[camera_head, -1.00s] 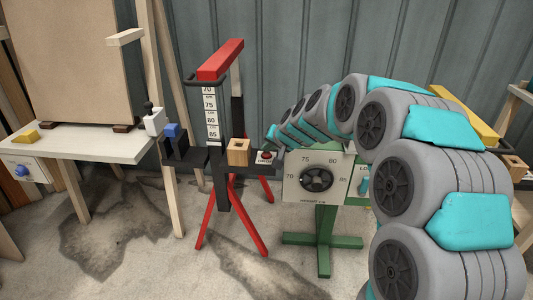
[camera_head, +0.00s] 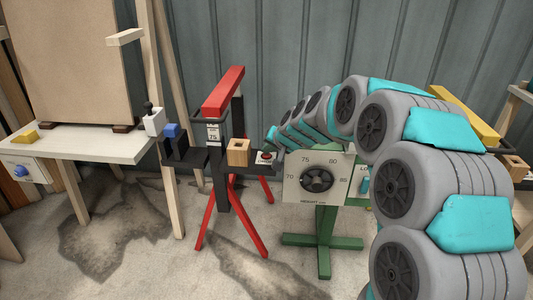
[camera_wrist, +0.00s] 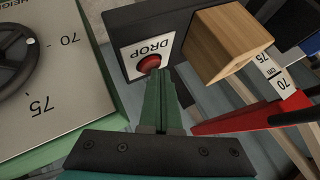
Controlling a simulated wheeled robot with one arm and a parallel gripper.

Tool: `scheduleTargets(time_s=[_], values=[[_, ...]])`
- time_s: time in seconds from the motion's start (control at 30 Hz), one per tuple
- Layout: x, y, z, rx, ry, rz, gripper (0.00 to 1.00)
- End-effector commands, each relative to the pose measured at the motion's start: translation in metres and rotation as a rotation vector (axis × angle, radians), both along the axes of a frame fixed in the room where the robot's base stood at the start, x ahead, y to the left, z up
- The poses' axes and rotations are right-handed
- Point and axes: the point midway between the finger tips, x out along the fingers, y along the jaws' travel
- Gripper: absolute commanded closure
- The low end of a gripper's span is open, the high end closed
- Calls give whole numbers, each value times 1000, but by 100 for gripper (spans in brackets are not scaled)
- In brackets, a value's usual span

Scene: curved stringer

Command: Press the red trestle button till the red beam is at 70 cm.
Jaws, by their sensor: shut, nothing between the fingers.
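The red beam (camera_head: 224,92) tops the red trestle (camera_head: 247,218) left of centre in the head view. Its white scale strip (camera_head: 213,134) shows 70 and 75, with 75 the lowest mark in sight; the strip's lower part is hidden in the black post. The red button (camera_head: 265,156) sits on a plate to the right of the post; in the wrist view the button (camera_wrist: 150,63) is by the word DROP. My gripper (camera_wrist: 160,76) is shut and empty, its tips over the button's edge. Whether they touch it I cannot tell.
A wooden block (camera_head: 238,153) stands beside the button. A green stand carries a dial panel (camera_head: 301,192) marked from 70 up, close by my gripper. A white table (camera_head: 90,143) with a blue button (camera_head: 21,171) stands at left. Bare floor lies in front.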

Motion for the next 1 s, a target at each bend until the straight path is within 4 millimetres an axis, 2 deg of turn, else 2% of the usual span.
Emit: scheduleTargets(time_s=[0.47,1.0], values=[[0,0,8,0,-1,-1,100],[0,0,56,1,0,-1,100]])
